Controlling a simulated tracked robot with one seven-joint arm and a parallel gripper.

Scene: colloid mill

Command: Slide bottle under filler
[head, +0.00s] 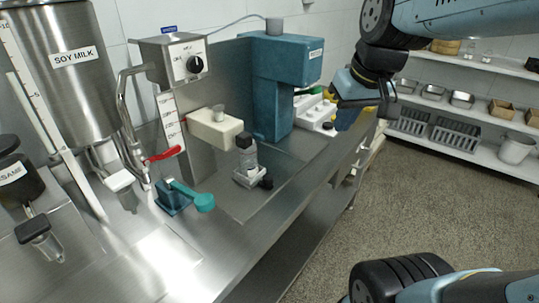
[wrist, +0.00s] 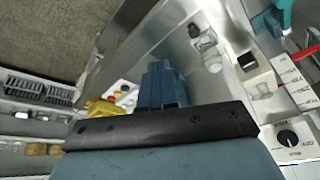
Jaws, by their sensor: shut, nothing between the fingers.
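A clear bottle (head: 250,157) stands upright in a small pale carriage (head: 249,179) with a black knob (head: 266,182) on the steel bench. The filler is a cream block (head: 208,131) with a black part (head: 243,140) at its front end. In the head view this part overlaps the bottle's top. In the wrist view the bottle (wrist: 210,55) shows to the left of the black part (wrist: 247,62), with a visible gap. My gripper (head: 372,97) is shut and empty, high off the bench's right end, well away from the bottle. The gripper bar in the wrist view (wrist: 160,126) hides some bench.
A tall blue machine (head: 282,80) stands on the bench between my gripper and the filler. A teal-handled lever (head: 199,199) and red handle (head: 166,154) lie left of the bottle. The bench's front edge and floor aisle are clear. Shelves (head: 470,140) stand at right.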

